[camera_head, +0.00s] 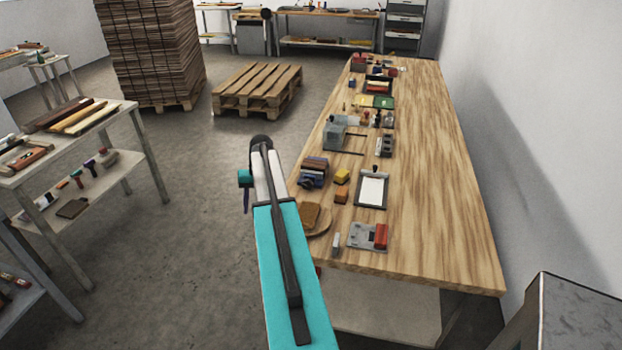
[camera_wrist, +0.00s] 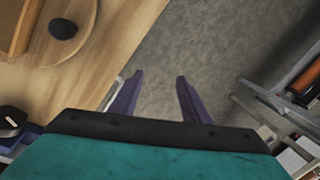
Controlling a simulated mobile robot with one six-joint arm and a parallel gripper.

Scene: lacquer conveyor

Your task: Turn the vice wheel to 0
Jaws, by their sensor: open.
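What looks like the vice (camera_head: 313,172), a dark blue body with brown blocks, stands at the left edge of the long wooden table. In the wrist view, a dark round part with a pale mark (camera_wrist: 10,120) sits above a blue-purple body at the left edge, cut off by the frame. It may be the vice wheel; its numbers cannot be read. My gripper (camera_wrist: 156,76) has its two purple fingers apart with nothing between them, over the floor beside the table edge. In the head view my gripper (camera_head: 246,198) is left of the vice, apart from it, and mostly hidden by my arm.
The long table (camera_head: 435,180) also holds a round board (camera_head: 322,226), a clipboard (camera_head: 372,190), a grey plate with a red block (camera_head: 368,236) and a grey machine (camera_head: 334,136). A shelf (camera_head: 85,185) stands left. The floor (camera_head: 180,180) between is free; a pallet (camera_head: 257,90) lies behind.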

